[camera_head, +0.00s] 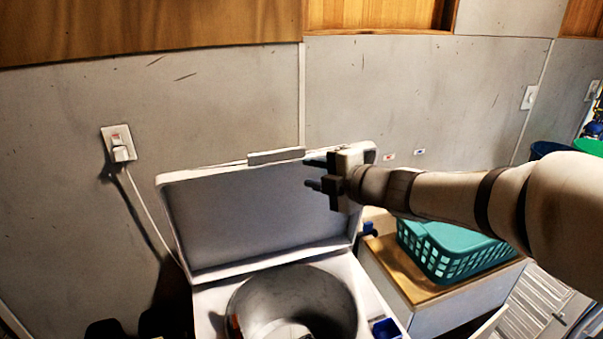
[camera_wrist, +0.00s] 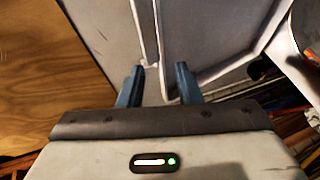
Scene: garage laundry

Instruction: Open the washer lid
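The washer (camera_head: 208,308) stands at the bottom middle of the head view, with its round metal drum (camera_head: 320,290) exposed. Its lid (camera_head: 260,220) is raised and stands tilted up near the wall, its inner face toward me. A raised piece (camera_head: 276,155) sits on the lid's top edge. My gripper (camera_head: 312,173) is at the upper right part of the lid, in front of it in the picture. Its two blue fingers are apart with nothing between them. In the wrist view my gripper (camera_wrist: 160,82) also shows its fingers spread, with the lid's pale edge beyond; contact cannot be told.
A teal laundry basket (camera_head: 455,250) stands on a wood-topped cabinet (camera_head: 400,275) right of the washer. A plugged outlet (camera_head: 118,143) with a white cord is on the left wall. A blue cup-like item (camera_head: 385,328) sits at the washer's front right.

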